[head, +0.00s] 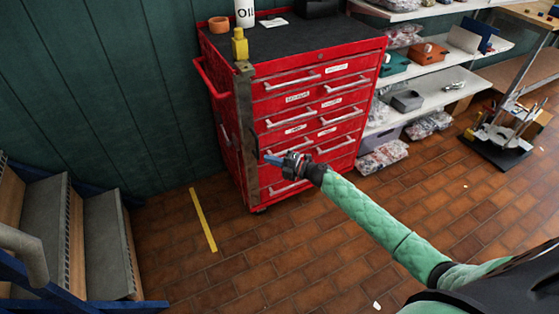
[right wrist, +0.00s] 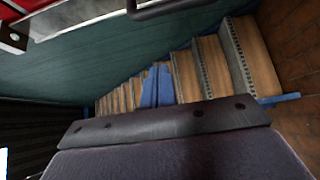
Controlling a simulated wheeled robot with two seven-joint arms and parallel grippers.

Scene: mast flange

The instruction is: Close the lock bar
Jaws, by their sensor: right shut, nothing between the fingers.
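The lock bar (head: 244,110) is a long, upright, worn grey-brown metal strip at the left front edge of the red tool cabinet (head: 228,140). A small dark part, perhaps a handle, shows on it at mid height. The drawer fronts to its right are uncovered. My right gripper (head: 272,160) is in front of the cabinet's lower drawers, close to the bar, with its blue fingers pointing left. The fingers (right wrist: 157,86) are together and empty in the right wrist view. A grey strip with a dark handle (right wrist: 160,8) crosses the top there. I cannot tell whether anything touches. My left gripper is out of view.
Blue-framed steps (head: 100,240) stand at the left. A yellow floor strip (head: 203,220) lies between them and the cabinet. An oil bottle (head: 244,12) and a yellow bottle (head: 240,44) stand on the cabinet. Shelves (head: 440,92) are at the right. The tiled floor in front is mostly clear.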

